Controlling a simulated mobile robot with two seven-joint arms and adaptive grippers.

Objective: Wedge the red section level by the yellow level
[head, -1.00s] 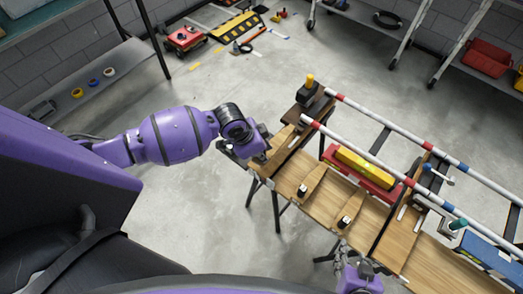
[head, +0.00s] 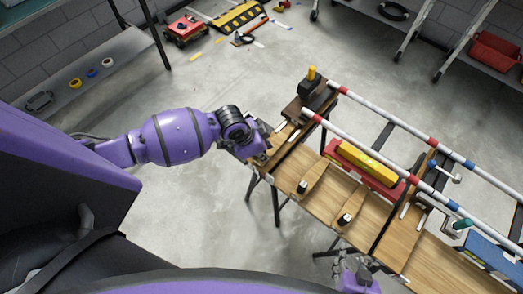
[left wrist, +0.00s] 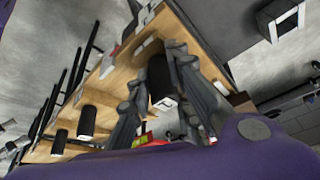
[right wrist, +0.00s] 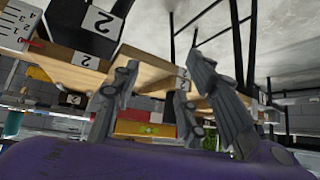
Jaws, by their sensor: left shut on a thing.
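The yellow level (head: 367,160) lies along a red block (head: 385,187) between the wooden bench and the red-and-white striped rails. My left gripper (head: 262,155) is at the bench's near left end. In the left wrist view its fingers (left wrist: 163,105) close around the black handle of a wedge (left wrist: 160,75). Two more wedges with black handles (head: 303,187) (head: 346,218) stand on the bench, apart from my grippers. My right gripper (head: 358,272) is low in the head view, in front of the bench. In the right wrist view its fingers (right wrist: 155,100) are spread, with nothing held between them.
Red-and-white striped rails (head: 375,148) run along the bench's far side. A post with a yellow cap (head: 311,74) stands at their left end. A blue case (head: 490,255) lies at the lower right. Open concrete floor (head: 250,80) lies beyond the bench.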

